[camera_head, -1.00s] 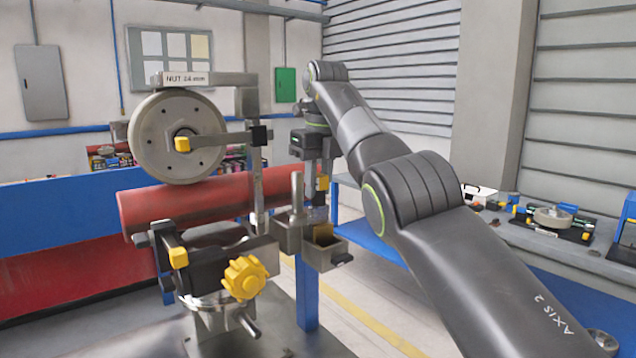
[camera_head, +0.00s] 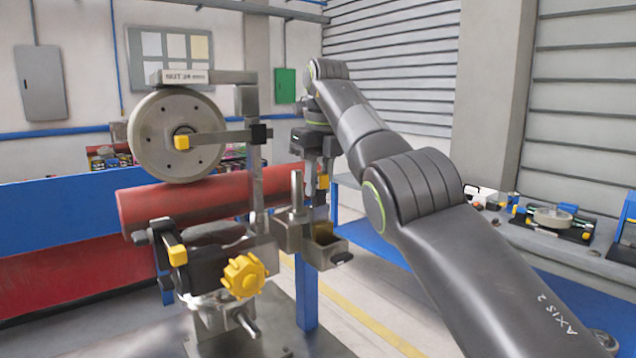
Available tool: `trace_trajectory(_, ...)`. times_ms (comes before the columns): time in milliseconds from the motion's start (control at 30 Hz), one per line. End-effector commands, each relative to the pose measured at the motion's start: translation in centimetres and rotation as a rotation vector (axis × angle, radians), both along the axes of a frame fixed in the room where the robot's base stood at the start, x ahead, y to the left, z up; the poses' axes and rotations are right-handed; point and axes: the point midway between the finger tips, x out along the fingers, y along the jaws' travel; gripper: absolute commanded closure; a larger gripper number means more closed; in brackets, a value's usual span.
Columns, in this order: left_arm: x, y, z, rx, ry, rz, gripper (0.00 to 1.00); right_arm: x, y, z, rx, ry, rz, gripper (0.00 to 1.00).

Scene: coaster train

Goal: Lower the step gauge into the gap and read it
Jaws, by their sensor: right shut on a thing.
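My right gripper (camera_head: 318,190) points down, just right of the wheel assembly and above a small grey tray (camera_head: 326,254). It is shut on a narrow grey thing with a yellow part (camera_head: 323,182), which looks to be the step gauge; the fingers hide most of it and no reading is legible. A pale wheel (camera_head: 150,140) with a yellow-capped hub stands on a red tube (camera_head: 150,208). The gap itself cannot be made out clearly. My left gripper is not in view.
A grey upright bracket (camera_head: 246,105) stands between the wheel and my right gripper. A clamp with a yellow knob (camera_head: 244,275) sits in front of the tube. A grey post (camera_head: 297,188) rises beside the tray. A bench (camera_head: 520,238) with several parts is at right.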

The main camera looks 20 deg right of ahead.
Motion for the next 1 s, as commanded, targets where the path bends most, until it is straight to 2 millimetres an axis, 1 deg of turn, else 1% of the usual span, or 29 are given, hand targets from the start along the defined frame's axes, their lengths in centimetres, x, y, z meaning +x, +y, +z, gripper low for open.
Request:
trace_trajectory(467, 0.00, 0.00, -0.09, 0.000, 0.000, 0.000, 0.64, -0.02, -0.02, 0.06, 0.000, -0.002, 0.000, 1.00)
trace_trajectory(1000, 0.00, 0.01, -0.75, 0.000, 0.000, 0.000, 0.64, -0.02, -0.02, -0.60, 0.000, -0.002, 0.000, 1.00)
